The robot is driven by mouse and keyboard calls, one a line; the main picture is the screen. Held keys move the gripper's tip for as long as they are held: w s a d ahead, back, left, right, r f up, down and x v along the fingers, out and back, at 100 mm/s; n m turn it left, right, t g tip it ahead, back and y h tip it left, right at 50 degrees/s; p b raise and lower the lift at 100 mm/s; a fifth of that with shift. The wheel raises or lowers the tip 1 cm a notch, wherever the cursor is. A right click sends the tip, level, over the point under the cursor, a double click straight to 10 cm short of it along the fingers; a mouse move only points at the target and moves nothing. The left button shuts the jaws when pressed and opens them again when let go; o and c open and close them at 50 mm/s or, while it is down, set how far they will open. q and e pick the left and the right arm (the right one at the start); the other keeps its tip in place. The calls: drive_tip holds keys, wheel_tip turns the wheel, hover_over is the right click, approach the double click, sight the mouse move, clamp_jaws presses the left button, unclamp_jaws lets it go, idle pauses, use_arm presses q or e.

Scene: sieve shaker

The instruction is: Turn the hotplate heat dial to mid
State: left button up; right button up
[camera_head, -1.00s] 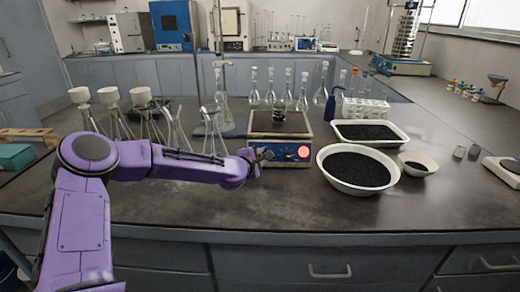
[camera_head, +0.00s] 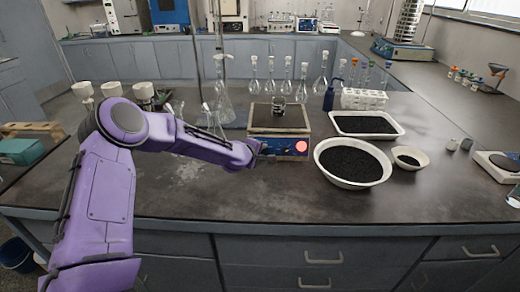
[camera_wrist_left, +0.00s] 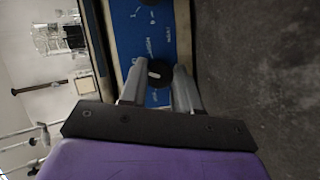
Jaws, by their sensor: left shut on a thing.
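The hotplate (camera_head: 279,121) stands on the bench, with a dark top plate, a blue front panel and a lit pink-red round light. In the left wrist view, the black heat dial (camera_wrist_left: 159,72) with a white pointer mark sits on the blue panel (camera_wrist_left: 148,32). My left gripper (camera_wrist_left: 156,76) is shut on the dial, one finger on each side. In the head view, the gripper (camera_head: 264,149) is at the panel's left part and covers the dial. My right gripper is not in view.
A white basin of black grains (camera_head: 352,181) stands close right of the hotplate, with a tray (camera_head: 366,136) behind it and a small bowl (camera_head: 410,169) beside it. Several glass flasks (camera_head: 304,84) stand behind the hotplate. Bare bench lies in front.

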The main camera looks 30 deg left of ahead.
use_arm(q)
drive_tip(key=shift+f, duration=0.1)
drive_tip(key=o, duration=1)
drive_tip(key=shift+o, duration=0.2)
drive_tip(key=shift+s+r, duration=0.3)
drive_tip(key=v, duration=0.9)
drive_tip(key=shift+s, duration=0.45)
